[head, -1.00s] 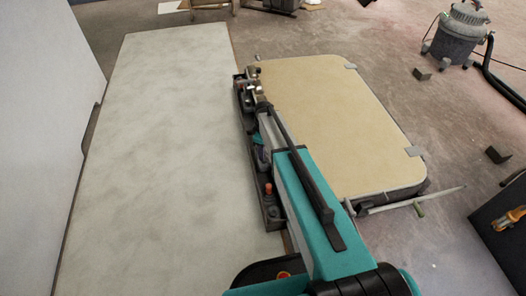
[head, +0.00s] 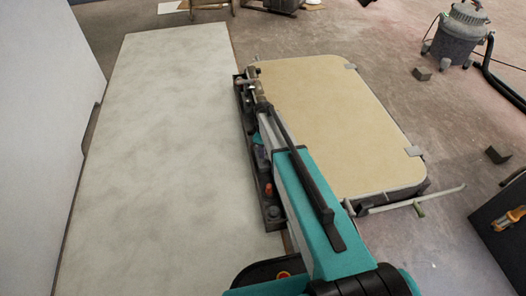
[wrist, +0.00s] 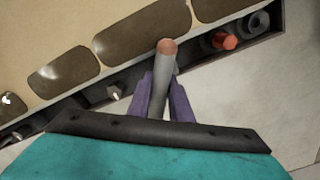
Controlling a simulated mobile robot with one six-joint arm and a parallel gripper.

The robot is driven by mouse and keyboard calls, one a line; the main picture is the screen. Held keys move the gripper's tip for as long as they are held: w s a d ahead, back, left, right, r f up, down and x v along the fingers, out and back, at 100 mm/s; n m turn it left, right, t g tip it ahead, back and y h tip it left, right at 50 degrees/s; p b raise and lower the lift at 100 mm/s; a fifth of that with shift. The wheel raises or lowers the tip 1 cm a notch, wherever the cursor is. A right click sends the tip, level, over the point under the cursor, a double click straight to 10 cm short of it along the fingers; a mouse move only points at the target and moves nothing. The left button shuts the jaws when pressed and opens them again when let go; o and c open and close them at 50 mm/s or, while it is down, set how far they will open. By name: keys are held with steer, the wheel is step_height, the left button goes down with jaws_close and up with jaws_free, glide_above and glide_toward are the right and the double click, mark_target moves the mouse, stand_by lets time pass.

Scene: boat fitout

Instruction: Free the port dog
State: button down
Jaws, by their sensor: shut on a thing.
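The hatch is a tan panel (head: 335,120) with rounded corners, lying flat in the head view. My gripper (head: 250,86) is at its left edge, small and partly hidden by my own arm there. In the wrist view my gripper's purple fingers (wrist: 163,98) are shut on a grey round handle (wrist: 164,70) with a pinkish-brown end. I take this handle for the port dog, but its pivot is hidden.
A dark narrow tray (head: 271,213) runs along the hatch's left side. It holds a red-capped piece (wrist: 222,40) and a grey round fitting (wrist: 257,23). A long pale bench top (head: 150,130) lies to the left. A vacuum cleaner (head: 461,33) stands at the back right.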

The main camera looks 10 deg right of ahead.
steer(key=shift+w+r, duration=0.1)
steer(key=shift+w, duration=0.05)
stand_by(0.5)
steer(key=c, duration=1.6)
jaws_free()
steer(key=shift+c, duration=0.2)
steer(key=shift+r, duration=0.1)
step_height(320, 180, up, 14)
steer(key=p, duration=0.4)
steer(key=shift+f, duration=0.2)
